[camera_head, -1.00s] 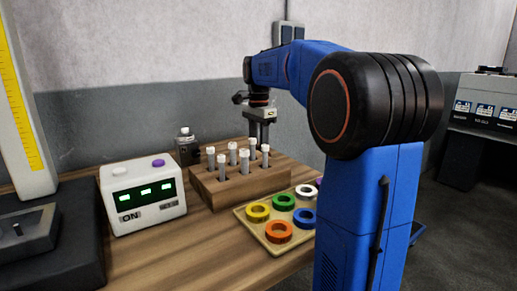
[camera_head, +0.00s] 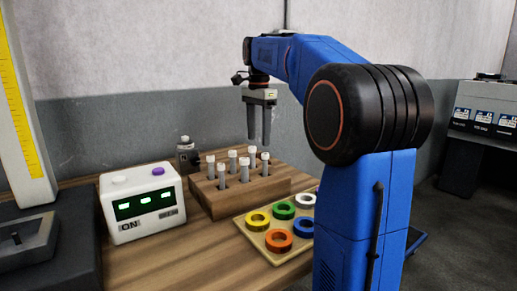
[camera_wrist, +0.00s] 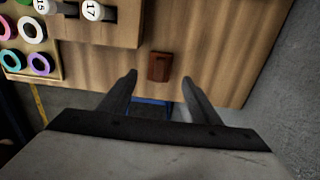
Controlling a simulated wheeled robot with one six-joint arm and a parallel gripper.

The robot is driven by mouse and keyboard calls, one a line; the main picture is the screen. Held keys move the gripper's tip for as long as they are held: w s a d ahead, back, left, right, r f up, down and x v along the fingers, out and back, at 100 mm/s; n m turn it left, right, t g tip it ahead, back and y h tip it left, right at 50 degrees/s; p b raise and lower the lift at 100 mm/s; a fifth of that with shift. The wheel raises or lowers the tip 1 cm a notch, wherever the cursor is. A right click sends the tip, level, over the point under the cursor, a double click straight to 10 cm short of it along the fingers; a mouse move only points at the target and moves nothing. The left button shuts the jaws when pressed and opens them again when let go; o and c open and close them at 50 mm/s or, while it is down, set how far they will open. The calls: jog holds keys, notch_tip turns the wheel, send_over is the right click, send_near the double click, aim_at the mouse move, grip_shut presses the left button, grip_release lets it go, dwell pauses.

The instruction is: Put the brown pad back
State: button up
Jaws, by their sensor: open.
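The brown pad (camera_wrist: 159,66) is a small reddish-brown block. In the wrist view it lies on bare wooden tabletop, just right of the tube rack and near the table's edge. In the head view I cannot make it out. My gripper (camera_head: 259,143) is open and empty, with its fingers pointing down, raised behind the rack. In the wrist view the gripper (camera_wrist: 159,78) has its two fingers apart, with the pad showing between and just beyond the tips, apart from both.
A wooden rack (camera_head: 240,200) holds several capped tubes. In front are a tray (camera_head: 272,256) of coloured rings and a white box (camera_head: 140,205) with green displays. A grey wall (camera_wrist: 285,95) borders the table.

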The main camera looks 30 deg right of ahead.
aim_at(259, 154)
jog(key=shift+r, duration=2.1)
